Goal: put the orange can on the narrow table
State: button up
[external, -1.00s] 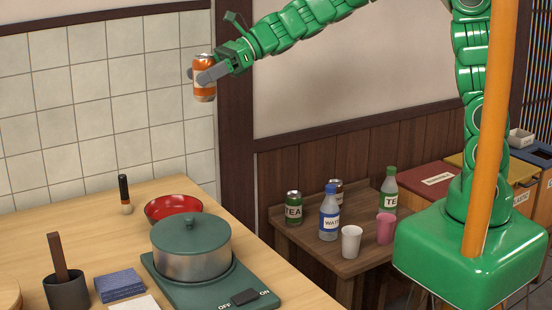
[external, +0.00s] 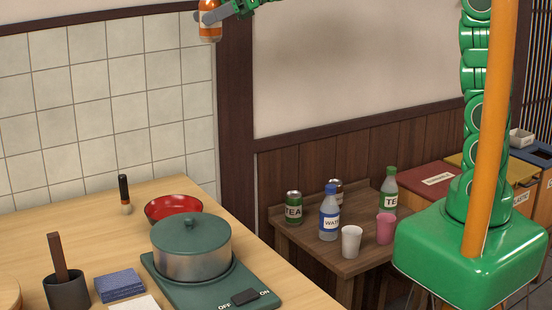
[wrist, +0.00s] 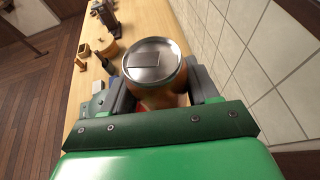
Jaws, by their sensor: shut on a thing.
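The orange can (external: 209,24) is held upright by my gripper (external: 208,16) at the top of the external view, high in front of the tiled wall. In the wrist view the can's silver lid (wrist: 152,58) shows between the two fingers of my gripper (wrist: 158,95), which are shut on it. The narrow table (external: 353,263) is the small dark wooden one at the wall, right of the large counter and well below the can. It bears a green tea can (external: 293,208), a water bottle (external: 329,214), a tea bottle (external: 389,192), another can partly hidden, a white cup (external: 351,242) and a pink cup (external: 386,228).
The light wood counter (external: 70,218) holds a lidded pot (external: 191,247) on a cooker, a red bowl (external: 173,207), a brush, blue cloths (external: 120,285) and a dark holder (external: 67,290). A dark post (external: 236,110) stands between tiles and plaster. Bins stand at the right.

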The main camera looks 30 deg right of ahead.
jog(key=w+d+m+t, duration=0.1)
jog(key=w+d, duration=0.4)
jog(key=d, duration=0.3)
jog(key=w+d+m+t, duration=0.1)
jog(key=w+d, duration=0.3)
jog(key=d, duration=0.3)
jog(key=m+t+h, duration=0.3)
jog(key=m+t, duration=0.1)
send_over(367, 204)
notch_tip(367, 204, down, 60)
jog(key=shift+r, duration=0.1)
jog(key=shift+f, duration=0.2)
jog(key=o, duration=1)
jog(key=shift+y, duration=0.3)
